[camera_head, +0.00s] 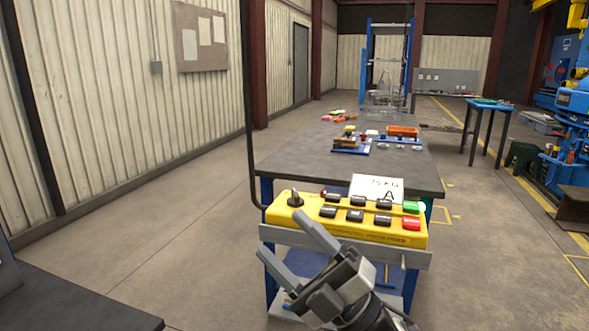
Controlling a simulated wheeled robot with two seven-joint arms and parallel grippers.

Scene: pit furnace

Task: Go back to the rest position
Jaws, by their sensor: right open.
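My right gripper (295,251) is at the bottom centre of the head view. Its two grey fingers are spread apart with nothing between them, and they point up and to the left. It is in front of a yellow control box (350,230) with a black joystick and several black, green and red buttons. I cannot tell whether a finger touches the box or its grey mounting bar. My left gripper is not in view.
A long dark workbench (290,165) stands behind the box, with an orange tray (402,131) and small parts on it. A dark tabletop (75,295) is at the lower left. A blue-legged table (490,106) stands at the right. The floor to the left is clear.

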